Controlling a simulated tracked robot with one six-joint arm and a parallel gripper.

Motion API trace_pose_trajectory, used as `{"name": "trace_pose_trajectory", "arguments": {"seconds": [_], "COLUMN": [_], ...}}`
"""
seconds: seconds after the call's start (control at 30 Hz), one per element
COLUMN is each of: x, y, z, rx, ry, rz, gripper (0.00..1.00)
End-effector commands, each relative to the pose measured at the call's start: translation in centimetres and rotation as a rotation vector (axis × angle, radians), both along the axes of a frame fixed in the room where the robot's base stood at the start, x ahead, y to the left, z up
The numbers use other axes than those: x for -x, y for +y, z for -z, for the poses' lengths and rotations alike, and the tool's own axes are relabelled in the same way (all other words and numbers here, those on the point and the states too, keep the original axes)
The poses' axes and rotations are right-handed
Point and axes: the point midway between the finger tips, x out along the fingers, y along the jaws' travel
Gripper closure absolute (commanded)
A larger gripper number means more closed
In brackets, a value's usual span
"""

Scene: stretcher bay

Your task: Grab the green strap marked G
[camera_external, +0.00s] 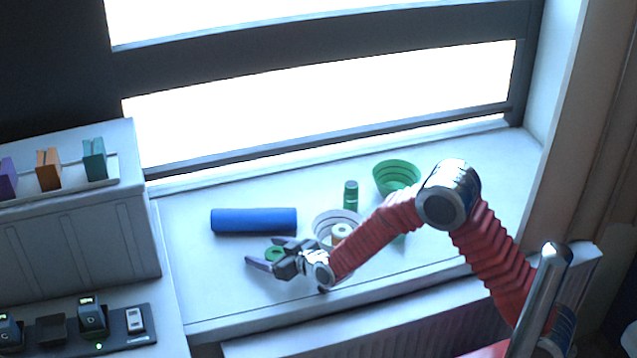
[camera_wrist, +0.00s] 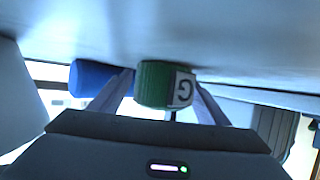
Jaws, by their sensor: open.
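The green strap (camera_external: 275,254) is a small rolled coil on the white sill, left of the middle in the outside view. In the wrist view the green strap (camera_wrist: 154,84) shows a white label with a black G on its right side. My gripper (camera_external: 265,252) is open at the coil, with one finger on its near left and the other on its far side. In the wrist view the coil appears between the fingers of my gripper (camera_wrist: 163,80), near their tips. I cannot tell whether either finger touches it.
A blue roll (camera_external: 253,220) lies just behind the strap; it also shows in the wrist view (camera_wrist: 92,78). A pale bowl (camera_external: 322,221) holding a white roll (camera_external: 341,232), a green bottle (camera_external: 350,195) and a green bowl (camera_external: 396,178) stand to the right. The sill's front left is clear.

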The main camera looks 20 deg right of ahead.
Motion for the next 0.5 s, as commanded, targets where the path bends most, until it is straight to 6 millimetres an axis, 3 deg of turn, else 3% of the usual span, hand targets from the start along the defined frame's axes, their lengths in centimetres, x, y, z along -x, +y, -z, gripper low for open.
{"name": "trace_pose_trajectory", "arguments": {"seconds": [0.37, 0.5], "x": [0.03, 0.04], "y": [0.0, 0.0], "z": [-0.01, -0.02], "rx": [0.0, 0.0], "ry": [0.0, 0.0], "rz": [0.0, 0.0], "gripper": [0.31, 0.39]}}
